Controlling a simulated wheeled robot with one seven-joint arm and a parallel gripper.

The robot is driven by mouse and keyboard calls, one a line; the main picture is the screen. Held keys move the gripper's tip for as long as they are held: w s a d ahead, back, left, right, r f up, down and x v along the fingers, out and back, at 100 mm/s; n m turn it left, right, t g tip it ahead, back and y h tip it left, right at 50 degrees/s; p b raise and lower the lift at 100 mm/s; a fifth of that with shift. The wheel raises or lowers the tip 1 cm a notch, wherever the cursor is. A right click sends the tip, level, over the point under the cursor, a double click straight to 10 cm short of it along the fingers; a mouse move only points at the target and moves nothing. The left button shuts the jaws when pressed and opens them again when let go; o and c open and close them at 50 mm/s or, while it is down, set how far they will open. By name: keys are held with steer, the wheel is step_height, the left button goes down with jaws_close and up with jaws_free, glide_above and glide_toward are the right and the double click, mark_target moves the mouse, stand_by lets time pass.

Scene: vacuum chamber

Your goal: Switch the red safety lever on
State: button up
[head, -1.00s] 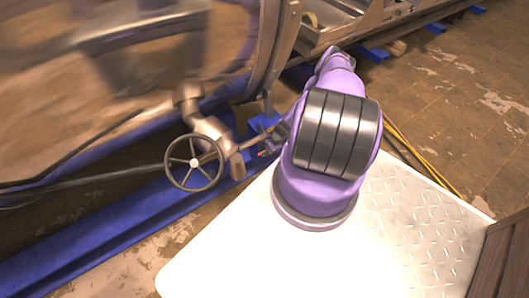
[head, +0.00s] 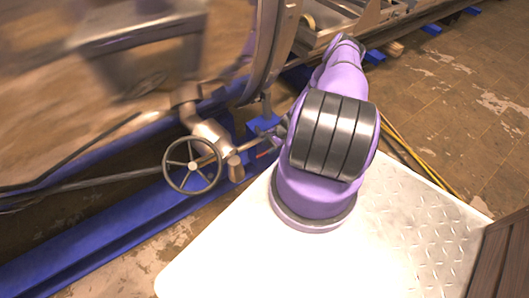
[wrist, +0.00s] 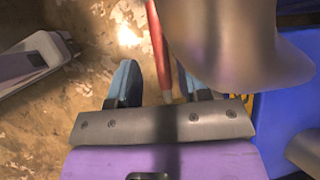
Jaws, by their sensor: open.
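The red safety lever (wrist: 158,45) shows in the wrist view as a thin red bar running down from the top edge. Its lower end lies between the two blue fingertips of my gripper (wrist: 160,85). The gripper is open, with one finger on each side of the lever and a visible gap to each. In the head view a small reddish piece, likely the lever (head: 265,153), shows beside the valve pipe. My arm hides most of the gripper there.
A metal pipe body (wrist: 235,40) stands close to the right finger. In the head view a handwheel (head: 192,166) sits left of the lever. A blue rail (head: 110,225) runs along the floor beneath. The large chamber (head: 150,90) fills the upper left.

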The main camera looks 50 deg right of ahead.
steer(key=shift+v, duration=2.55)
